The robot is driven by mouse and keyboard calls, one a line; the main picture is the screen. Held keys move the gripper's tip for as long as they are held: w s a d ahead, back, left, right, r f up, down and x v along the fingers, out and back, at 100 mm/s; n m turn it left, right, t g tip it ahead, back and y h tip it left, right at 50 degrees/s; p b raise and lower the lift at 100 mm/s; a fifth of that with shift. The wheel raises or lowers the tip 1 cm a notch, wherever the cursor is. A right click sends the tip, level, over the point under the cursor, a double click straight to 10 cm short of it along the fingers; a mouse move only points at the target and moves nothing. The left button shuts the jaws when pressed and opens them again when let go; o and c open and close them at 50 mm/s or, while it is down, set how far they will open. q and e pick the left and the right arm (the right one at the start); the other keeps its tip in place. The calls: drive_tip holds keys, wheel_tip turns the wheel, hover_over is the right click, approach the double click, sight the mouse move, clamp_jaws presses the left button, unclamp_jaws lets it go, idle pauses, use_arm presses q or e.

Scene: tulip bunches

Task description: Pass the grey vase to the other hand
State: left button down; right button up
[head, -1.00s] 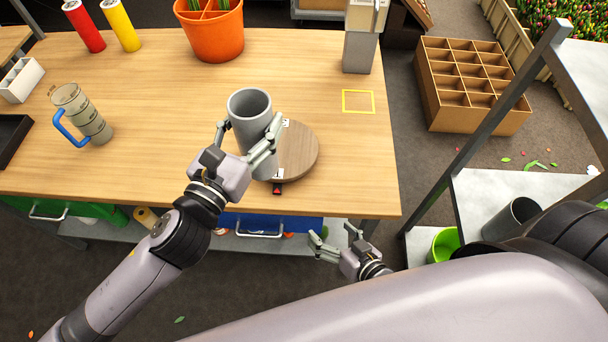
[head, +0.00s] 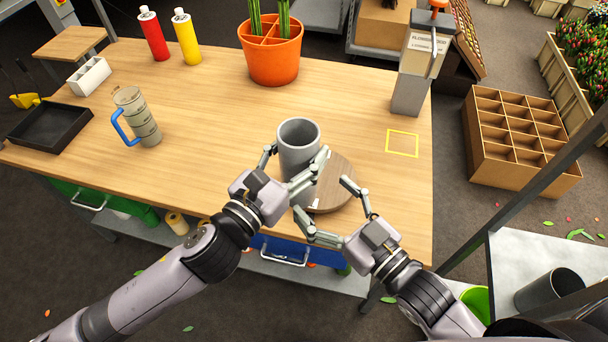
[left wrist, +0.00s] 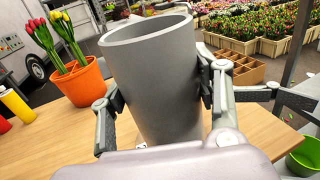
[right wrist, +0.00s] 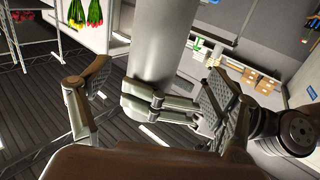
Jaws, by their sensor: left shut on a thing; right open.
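The grey vase (head: 298,140) is an upright, open-topped cylinder near the table's front edge, at the left of a round wooden board. My left gripper (head: 296,166) is shut on the vase, one finger on each side. The vase and both finger pads show close up in the left wrist view (left wrist: 155,75). My right gripper (head: 323,199) is open and empty, low at the vase's right front, with its fingers spread. In the right wrist view the vase (right wrist: 157,45) stands between the open fingers, beyond them. Whether the vase's base touches anything is hidden.
The round wooden board (head: 335,185) lies beside the vase. An orange pot (head: 272,60), a measuring jug (head: 143,125) with a blue handle, and a grey dispenser (head: 410,90) stand farther off. A yellow square outline (head: 402,143) marks clear tabletop at the right.

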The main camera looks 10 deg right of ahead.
sight(296, 172)
drive_tip(key=x, duration=0.8)
drive_tip(key=shift+w+a, duration=0.15)
drive_tip(key=shift+w, duration=0.05)
use_arm(q)
drive_tip(key=shift+d, duration=0.1)
use_arm(e)
drive_tip(key=shift+s+a, duration=0.1)
drive_tip(key=shift+a, duration=0.05)
drive_tip(key=c, duration=1.2)
use_arm(q)
drive_tip(key=c, duration=1)
unclamp_jaws()
use_arm(e)
drive_tip(key=shift+r, duration=0.1)
drive_tip(key=shift+c, duration=0.6)
use_arm(q)
drive_tip(key=o, duration=0.5)
drive_tip(key=shift+o, duration=0.2)
